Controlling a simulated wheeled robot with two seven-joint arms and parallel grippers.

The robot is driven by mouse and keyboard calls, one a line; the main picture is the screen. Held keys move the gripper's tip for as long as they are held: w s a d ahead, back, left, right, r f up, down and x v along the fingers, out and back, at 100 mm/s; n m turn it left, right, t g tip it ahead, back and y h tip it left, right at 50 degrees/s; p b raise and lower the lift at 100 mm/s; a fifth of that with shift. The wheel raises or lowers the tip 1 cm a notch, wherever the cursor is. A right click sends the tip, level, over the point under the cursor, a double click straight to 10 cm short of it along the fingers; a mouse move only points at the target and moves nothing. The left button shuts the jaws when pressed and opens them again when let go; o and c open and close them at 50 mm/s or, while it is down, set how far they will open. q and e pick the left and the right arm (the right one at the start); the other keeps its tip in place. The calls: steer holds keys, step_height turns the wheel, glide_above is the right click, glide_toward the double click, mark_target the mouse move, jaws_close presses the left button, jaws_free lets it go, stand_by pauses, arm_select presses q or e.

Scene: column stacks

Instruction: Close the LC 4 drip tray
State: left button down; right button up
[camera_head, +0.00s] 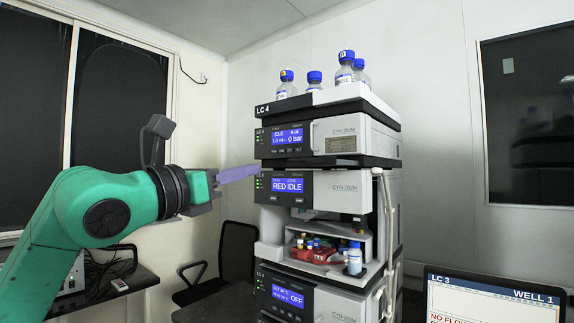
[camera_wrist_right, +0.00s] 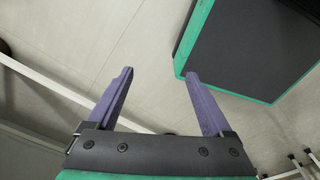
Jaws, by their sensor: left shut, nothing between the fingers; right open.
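The LC 4 stack (camera_head: 325,185) stands in the middle of the head view, its label at the top left corner. Its open bay holds red vial racks and a small blue-capped bottle (camera_head: 355,260) above a pale ledge (camera_head: 335,270) that juts forward. I cannot tell for sure whether this ledge is the drip tray. My left gripper (camera_head: 240,173) has purple fingers, shut and empty, at the left of the RED IDLE module; I cannot tell whether they touch it. My right gripper (camera_wrist_right: 159,73) is open and empty over the floor in the right wrist view.
Several blue-capped bottles (camera_head: 345,72) stand on top of the stack. A monitor (camera_head: 495,297) marked LC 3 stands at the front right. A dark chair (camera_head: 237,250) is behind at left. A green-edged dark panel (camera_wrist_right: 250,45) is near my right gripper.

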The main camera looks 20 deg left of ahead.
arm_select(q)
steer(key=p, duration=0.3)
glide_toward(297, 161)
steer(key=p+x, duration=0.5)
steer(key=x, duration=0.2)
steer(key=shift+a, duration=0.2)
arm_select(e)
step_height(297, 161, up, 9)
steer(key=a, duration=0.1)
steer(key=shift+w+f, duration=0.2)
steer(key=shift+w, duration=0.05)
arm_select(q)
steer(key=shift+d, duration=0.1)
arm_select(e)
steer(key=shift+d, duration=0.1)
